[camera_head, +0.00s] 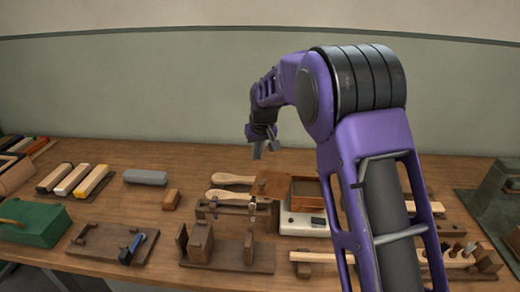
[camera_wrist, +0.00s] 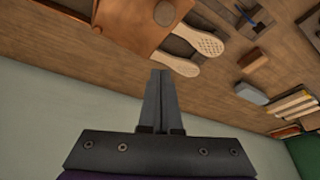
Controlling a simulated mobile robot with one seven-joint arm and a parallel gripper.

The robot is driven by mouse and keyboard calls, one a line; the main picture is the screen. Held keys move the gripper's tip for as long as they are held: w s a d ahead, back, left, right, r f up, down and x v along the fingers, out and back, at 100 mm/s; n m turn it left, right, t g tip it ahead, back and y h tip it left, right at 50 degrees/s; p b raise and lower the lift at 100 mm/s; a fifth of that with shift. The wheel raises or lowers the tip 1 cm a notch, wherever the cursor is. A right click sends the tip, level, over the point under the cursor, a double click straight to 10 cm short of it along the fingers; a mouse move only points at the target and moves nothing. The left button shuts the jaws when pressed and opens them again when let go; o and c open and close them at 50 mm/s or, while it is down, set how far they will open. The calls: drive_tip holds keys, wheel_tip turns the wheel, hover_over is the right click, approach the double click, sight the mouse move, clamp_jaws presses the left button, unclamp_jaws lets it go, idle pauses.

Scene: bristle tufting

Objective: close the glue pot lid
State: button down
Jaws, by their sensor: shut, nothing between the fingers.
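The glue pot (camera_head: 306,193) is a square brown box on a white base (camera_head: 300,226) at the middle of the bench. Its lid (camera_head: 271,184), a reddish-brown panel, stands swung out at the pot's left side, so the pot is open. The wrist view shows a brown panel with a round knob, which looks like the lid (camera_wrist: 130,22), at the top. My gripper (camera_head: 257,152) is shut and empty, in the air above and behind the lid. Its closed fingers (camera_wrist: 160,74) point toward the panel without touching it.
Two pale paddle-shaped brush handles (camera_head: 230,179) lie left of the lid, close to it. A wooden stand (camera_head: 228,208) is in front of them. A small brown block (camera_head: 171,199) and a grey bar (camera_head: 146,177) lie farther left. My arm hides part of the bench right of the pot.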

sight(261, 180)
drive_tip(key=x, duration=0.6)
drive_tip(key=shift+f, duration=0.1)
drive_tip(key=s, duration=0.1)
drive_tip(key=s+d, duration=0.1)
drive_tip(key=s, duration=0.1)
drive_tip(key=shift+d, duration=0.2)
drive_tip(key=shift+s+d, duration=0.1)
drive_tip(key=shift+s, duration=0.2)
drive_tip(key=shift+d, duration=0.1)
drive_tip(key=shift+d, duration=0.1)
drive_tip(key=shift+s+n, duration=0.25)
drive_tip(key=shift+n, duration=0.05)
